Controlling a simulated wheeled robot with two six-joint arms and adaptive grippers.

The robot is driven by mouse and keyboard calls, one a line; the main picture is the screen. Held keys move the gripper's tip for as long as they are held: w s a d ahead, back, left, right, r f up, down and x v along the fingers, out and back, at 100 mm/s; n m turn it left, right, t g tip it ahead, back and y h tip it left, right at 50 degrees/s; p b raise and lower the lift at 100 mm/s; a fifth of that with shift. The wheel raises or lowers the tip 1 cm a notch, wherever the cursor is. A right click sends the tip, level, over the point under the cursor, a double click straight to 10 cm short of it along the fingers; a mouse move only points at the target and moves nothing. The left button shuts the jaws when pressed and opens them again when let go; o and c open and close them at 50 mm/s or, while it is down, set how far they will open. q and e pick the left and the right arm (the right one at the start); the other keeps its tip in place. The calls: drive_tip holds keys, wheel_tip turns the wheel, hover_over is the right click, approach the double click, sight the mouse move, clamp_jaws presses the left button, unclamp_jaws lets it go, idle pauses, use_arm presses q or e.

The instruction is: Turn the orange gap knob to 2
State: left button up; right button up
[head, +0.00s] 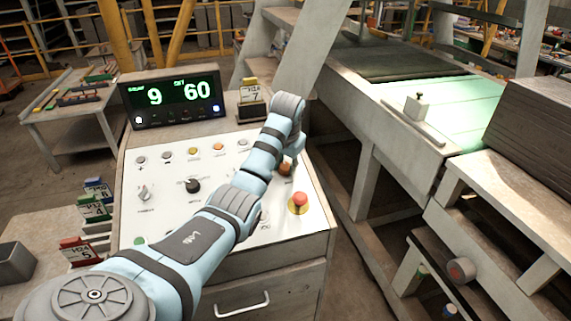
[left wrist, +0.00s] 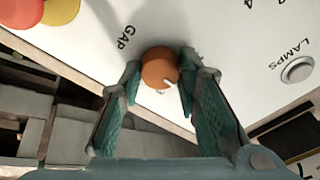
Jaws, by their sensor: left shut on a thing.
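The orange gap knob (left wrist: 158,68) sits on the white control panel, beside the printed word GAP in the left wrist view. A short white mark shows on its lower right edge there. My left gripper (left wrist: 161,75) has one finger on each side of the knob and is shut on it. In the head view the knob (head: 285,169) is at the panel's right side, just below my left gripper (head: 289,158). The numbers around the knob are hidden or too small to read. My right gripper is not in view.
A red mushroom button (head: 300,199) on a yellow base is close below the knob. A black knob (head: 193,185) and several small buttons are further left. A display (head: 172,96) reading 9 and 60 stands at the panel's back. A LAMPS button (left wrist: 297,69) shows in the wrist view.

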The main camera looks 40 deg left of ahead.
sight(285, 166)
use_arm(q)
drive_tip(key=o, duration=1.2)
drive_tip(key=shift+c, duration=0.2)
wheel_tip(285, 166, up, 10)
